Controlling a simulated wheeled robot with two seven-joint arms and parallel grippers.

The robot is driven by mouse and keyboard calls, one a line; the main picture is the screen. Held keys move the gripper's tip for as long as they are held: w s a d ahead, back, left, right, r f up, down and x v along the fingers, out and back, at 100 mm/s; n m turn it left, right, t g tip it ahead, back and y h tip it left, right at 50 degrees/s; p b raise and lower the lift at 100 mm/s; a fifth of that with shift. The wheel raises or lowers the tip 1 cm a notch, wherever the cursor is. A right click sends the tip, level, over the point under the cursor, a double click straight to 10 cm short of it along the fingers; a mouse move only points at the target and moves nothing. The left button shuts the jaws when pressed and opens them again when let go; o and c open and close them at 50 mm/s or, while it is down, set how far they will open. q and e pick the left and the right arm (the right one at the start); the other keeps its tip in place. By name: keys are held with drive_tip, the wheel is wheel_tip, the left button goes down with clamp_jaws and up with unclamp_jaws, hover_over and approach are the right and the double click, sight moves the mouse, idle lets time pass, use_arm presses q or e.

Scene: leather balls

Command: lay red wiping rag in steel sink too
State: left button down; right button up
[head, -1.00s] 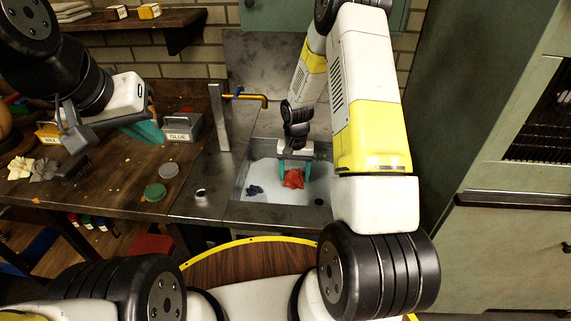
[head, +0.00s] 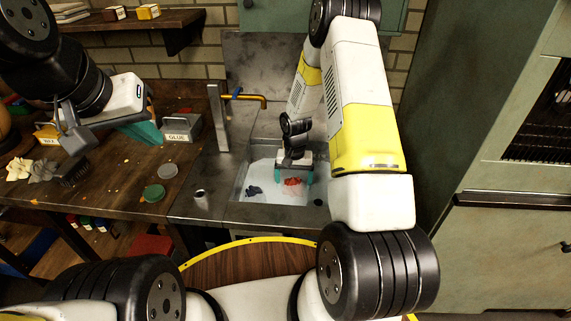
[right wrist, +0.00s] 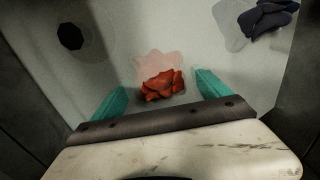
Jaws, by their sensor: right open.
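The red wiping rag (head: 293,182) lies crumpled in the steel sink (head: 238,197). In the right wrist view the red rag (right wrist: 163,85) sits between and a little beyond the teal fingertips, apart from both. My right gripper (head: 294,177) is open over the sink, its fingers spread to either side of the rag; it also shows in the right wrist view (right wrist: 155,90). A dark blue rag (head: 254,190) lies in the sink to the left; it is at the upper right of the right wrist view (right wrist: 268,17). My left gripper (head: 104,128) is over the workbench; its jaws are unclear.
The workbench (head: 120,190) holds a glue box (head: 181,127), a green disc (head: 153,193), pale crumpled rags (head: 18,168) and a dark brush (head: 74,172). A tap (head: 250,98) stands behind the sink's left side. A drain hole (right wrist: 71,36) shows in the sink floor.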

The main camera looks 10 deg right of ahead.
drive_tip(key=shift+r, duration=0.1)
wheel_tip(320, 180, up, 12)
wheel_tip(320, 180, up, 12)
drive_tip(key=t, duration=0.2)
hover_over(294, 177)
drive_tip(key=s, duration=0.4)
drive_tip(key=s+r+n+t, duration=0.1)
drive_tip(key=s+r, duration=0.3)
drive_tip(key=r, duration=0.3)
drive_tip(key=s+a+r+n+t+y, duration=0.1)
drive_tip(key=s+r, duration=0.3)
drive_tip(key=s, duration=0.4)
drive_tip(key=s+a+r+n+t+y, duration=0.1)
drive_tip(key=s+r+t, duration=0.1)
drive_tip(key=s+r, duration=0.3)
drive_tip(key=s, duration=0.3)
drive_tip(key=shift+s+a+r+n, duration=0.2)
drive_tip(key=shift+s+n, duration=0.1)
drive_tip(key=shift+n, duration=0.1)
